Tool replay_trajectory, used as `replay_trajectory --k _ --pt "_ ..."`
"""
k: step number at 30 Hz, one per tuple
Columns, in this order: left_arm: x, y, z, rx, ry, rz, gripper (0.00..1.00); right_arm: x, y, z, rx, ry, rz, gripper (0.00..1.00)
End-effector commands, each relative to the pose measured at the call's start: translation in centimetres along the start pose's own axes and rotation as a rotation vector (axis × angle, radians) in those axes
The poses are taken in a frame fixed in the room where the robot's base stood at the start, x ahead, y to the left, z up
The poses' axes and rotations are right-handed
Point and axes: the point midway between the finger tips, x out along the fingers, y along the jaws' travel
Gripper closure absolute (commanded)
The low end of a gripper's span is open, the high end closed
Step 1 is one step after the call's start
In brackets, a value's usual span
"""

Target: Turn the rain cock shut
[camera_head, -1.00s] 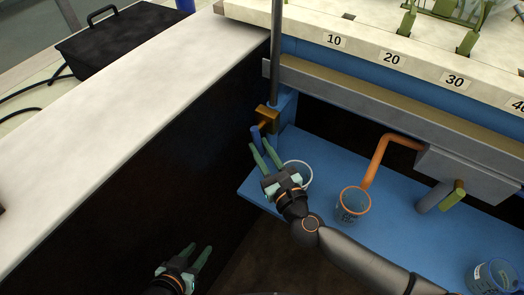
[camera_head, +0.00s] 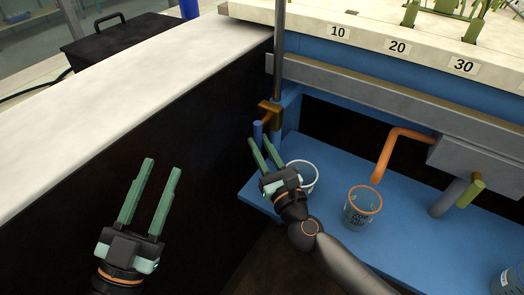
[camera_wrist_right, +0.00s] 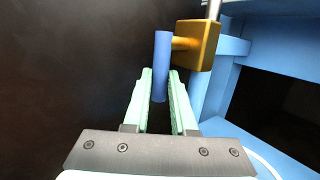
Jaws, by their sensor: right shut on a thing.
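The rain cock appears to be the brass block (camera_head: 270,114) on a thin upright pipe, with a blue lever (camera_head: 257,132) hanging down. In the right wrist view the brass block (camera_wrist_right: 196,45) has a short stem to the left, and the blue lever (camera_wrist_right: 162,65) stands upright in the picture. My right gripper (camera_head: 260,142) is shut on the lever's lower part, one finger on each side, as the right wrist view (camera_wrist_right: 160,72) shows. My left gripper (camera_head: 162,166) is open and empty, in front of the dark wall at the left.
A white-rimmed cup (camera_head: 309,186) stands on the blue shelf (camera_head: 335,165) close to my right gripper. An orange-rimmed beaker (camera_head: 361,218) stands below an orange spout (camera_head: 385,150). A green handle (camera_head: 470,193) on a grey pipe is further right. A pale ledge (camera_head: 110,105) runs at the left.

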Motion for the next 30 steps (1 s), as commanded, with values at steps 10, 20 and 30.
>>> replay_trajectory --k 10,20,30 --pt "-0.1 0.0 -5.1 0.059 0.211 0.012 0.60 0.1 0.1 0.1 0.013 -0.022 -0.002 1.00" --pt "-0.1 -0.1 -5.1 0.058 0.210 0.012 0.60 0.1 0.1 0.1 0.013 -0.022 -0.002 0.68" --pt "-0.1 0.0 -5.1 0.058 0.210 0.012 0.60 -0.1 0.0 0.0 0.013 -0.020 -0.003 0.63"
